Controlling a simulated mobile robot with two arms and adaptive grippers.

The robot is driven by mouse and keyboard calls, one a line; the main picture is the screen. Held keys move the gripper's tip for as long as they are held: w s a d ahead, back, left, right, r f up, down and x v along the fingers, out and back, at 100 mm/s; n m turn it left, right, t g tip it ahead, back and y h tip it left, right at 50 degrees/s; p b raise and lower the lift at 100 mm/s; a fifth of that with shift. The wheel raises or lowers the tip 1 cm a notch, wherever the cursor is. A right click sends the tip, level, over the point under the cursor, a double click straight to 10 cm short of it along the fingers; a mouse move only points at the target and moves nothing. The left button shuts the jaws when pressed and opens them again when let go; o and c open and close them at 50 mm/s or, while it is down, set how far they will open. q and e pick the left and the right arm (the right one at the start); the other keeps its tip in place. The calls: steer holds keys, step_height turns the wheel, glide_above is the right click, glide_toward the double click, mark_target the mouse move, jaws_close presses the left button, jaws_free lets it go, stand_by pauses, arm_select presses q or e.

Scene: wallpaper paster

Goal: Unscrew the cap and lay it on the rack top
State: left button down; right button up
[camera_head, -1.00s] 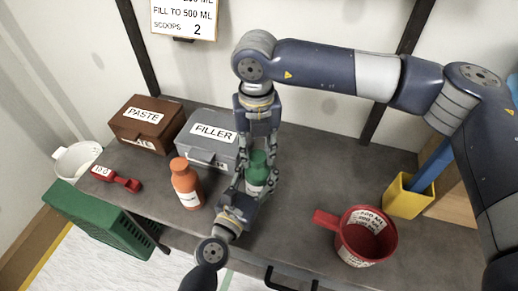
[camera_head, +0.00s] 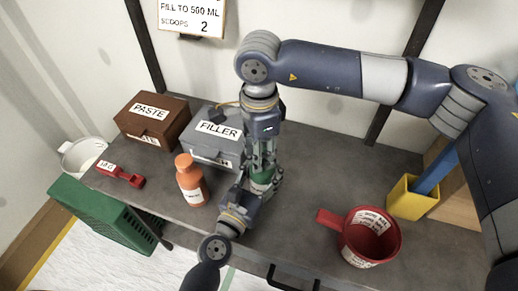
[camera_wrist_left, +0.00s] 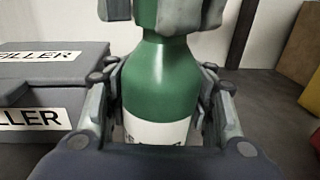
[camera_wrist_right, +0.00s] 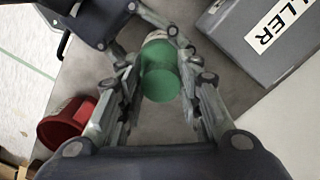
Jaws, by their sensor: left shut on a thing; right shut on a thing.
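A green bottle (camera_head: 262,180) with a white label band stands upright near the front of the grey bench top (camera_head: 300,200). My left gripper (camera_wrist_left: 160,85) is shut around its body, with a finger on each side. My right gripper (camera_wrist_right: 160,85) comes down from above and is shut on the green cap (camera_wrist_right: 160,82) at the bottle's top. In the left wrist view the right fingers flank the green neck and cap (camera_wrist_left: 146,14). The fingers hide the join, so I cannot tell whether the cap is loose. I cannot clearly identify a rack.
The grey FILLER box (camera_head: 217,135) is close behind the bottle, with the brown PASTE box (camera_head: 155,118) beyond. An orange bottle (camera_head: 191,183) and red scoop (camera_head: 120,175) are left. A red mug (camera_head: 370,238) and yellow holder (camera_head: 408,200) are right. Bench between is clear.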

arm_select(q)
steer(key=shift+d, duration=0.15)
arm_select(e)
steer(key=n, duration=0.5)
steer(key=shift+s+n, duration=0.2)
steer(key=shift+n, duration=0.1)
steer(key=shift+r, duration=0.15)
steer(key=shift+d+r, duration=0.1)
steer(key=shift+r, duration=0.9)
steer(key=shift+r, duration=2)
arm_select(q)
steer(key=c, duration=0.6)
jaws_free()
steer(key=shift+c, duration=0.2)
